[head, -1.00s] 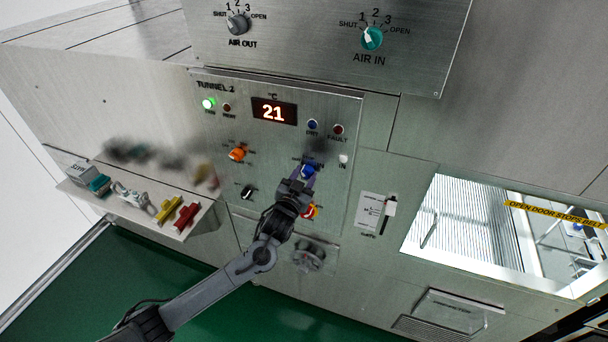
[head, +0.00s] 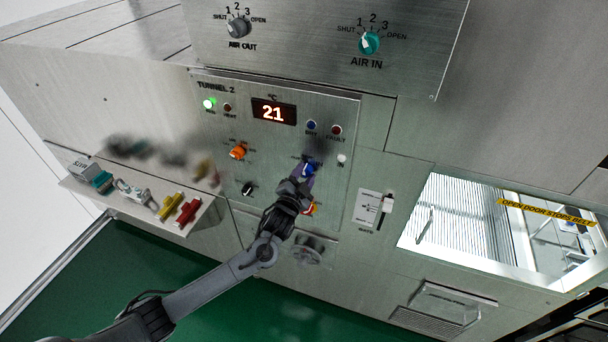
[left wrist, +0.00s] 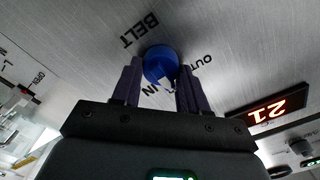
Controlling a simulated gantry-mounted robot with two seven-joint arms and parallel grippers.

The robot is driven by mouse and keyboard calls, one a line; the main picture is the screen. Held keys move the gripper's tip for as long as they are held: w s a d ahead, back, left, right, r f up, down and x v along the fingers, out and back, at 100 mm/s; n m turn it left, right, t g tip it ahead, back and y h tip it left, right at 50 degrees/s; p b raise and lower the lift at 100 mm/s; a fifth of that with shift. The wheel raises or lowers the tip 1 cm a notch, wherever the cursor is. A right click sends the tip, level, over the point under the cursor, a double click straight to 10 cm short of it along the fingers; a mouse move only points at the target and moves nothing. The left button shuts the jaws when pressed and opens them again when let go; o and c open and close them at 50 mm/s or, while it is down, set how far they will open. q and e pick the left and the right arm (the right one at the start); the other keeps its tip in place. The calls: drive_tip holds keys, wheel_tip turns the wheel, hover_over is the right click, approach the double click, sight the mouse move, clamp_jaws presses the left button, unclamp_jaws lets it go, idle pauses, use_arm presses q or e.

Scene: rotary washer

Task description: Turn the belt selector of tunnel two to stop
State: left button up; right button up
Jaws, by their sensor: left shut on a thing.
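The tunnel two panel (head: 218,108) carries a red display reading 21 and several knobs and lamps. The belt selector is a blue knob (head: 309,168) on the right side of this panel. In the left wrist view the blue knob (left wrist: 160,64) sits between the two purple fingers, with the words BELT, OUT and IN around it. My left gripper (head: 303,182) reaches up to the panel and is shut on the knob; it also shows in the left wrist view (left wrist: 160,85). The gripper hides part of the knob's markings in the head view. My right gripper is not in view.
An orange knob (head: 238,152) and a black knob (head: 248,188) lie left of the gripper. A shelf (head: 138,205) with several coloured items juts out at the left. A grey round fitting (head: 306,252) is below the panel.

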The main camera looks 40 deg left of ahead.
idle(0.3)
use_arm(q)
drive_tip(key=o, duration=1)
drive_tip(key=b+v, duration=0.2)
drive_tip(key=v, duration=0.8)
drive_tip(key=shift+s+d, duration=0.1)
drive_tip(key=shift+s, duration=0.25)
